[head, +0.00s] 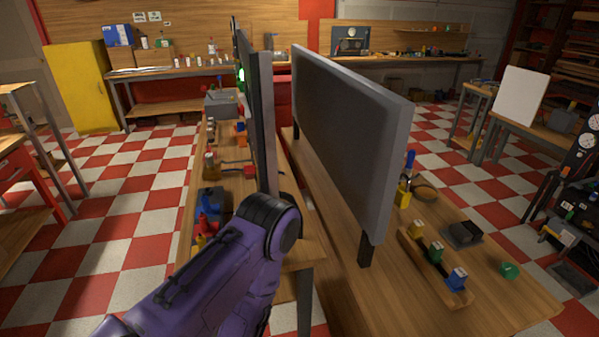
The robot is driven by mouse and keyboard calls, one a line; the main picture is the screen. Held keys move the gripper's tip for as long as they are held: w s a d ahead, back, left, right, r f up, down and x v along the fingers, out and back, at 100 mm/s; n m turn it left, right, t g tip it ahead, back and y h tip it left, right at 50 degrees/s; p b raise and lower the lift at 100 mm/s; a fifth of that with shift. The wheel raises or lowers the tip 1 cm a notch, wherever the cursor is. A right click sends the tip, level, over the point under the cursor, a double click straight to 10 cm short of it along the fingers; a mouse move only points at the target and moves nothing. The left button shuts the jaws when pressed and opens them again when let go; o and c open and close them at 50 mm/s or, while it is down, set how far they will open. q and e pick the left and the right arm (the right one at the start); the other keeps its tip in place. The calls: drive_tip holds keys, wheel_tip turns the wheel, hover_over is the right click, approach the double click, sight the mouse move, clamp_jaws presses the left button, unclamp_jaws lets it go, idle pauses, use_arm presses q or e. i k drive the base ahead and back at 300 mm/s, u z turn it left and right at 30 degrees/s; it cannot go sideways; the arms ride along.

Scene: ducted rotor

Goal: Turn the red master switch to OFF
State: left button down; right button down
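I cannot pick out the red master switch with certainty in the head view. A small red block (249,171) lies at the foot of the left upright panel (262,110), which I see nearly edge-on. A red and blue piece (208,205) stands nearer on the same bench. My purple arm comes in from the lower left and ends at a dark joint in front of the benches. Neither gripper shows. The face of the left panel is mostly turned away from me.
A large grey panel (350,130) stands on the right bench (400,300), with a gap between the benches. A wooden rack (432,265) with yellow, green and blue pieces, a dark box (462,234) and a green piece (510,270) lie there. Checkered floor (130,200) is open at left.

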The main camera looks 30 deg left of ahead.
sight(250, 171)
drive_tip(key=z, duration=0.05)
drive_tip(key=k, duration=0.9)
drive_tip(key=u, duration=1.05)
drive_tip(key=i, duration=0.55)
drive_tip(key=u, duration=0.05)
drive_tip(key=k, duration=0.65)
drive_tip(key=u, duration=0.3)
drive_tip(key=i, duration=0.8)
drive_tip(key=z, duration=0.15)
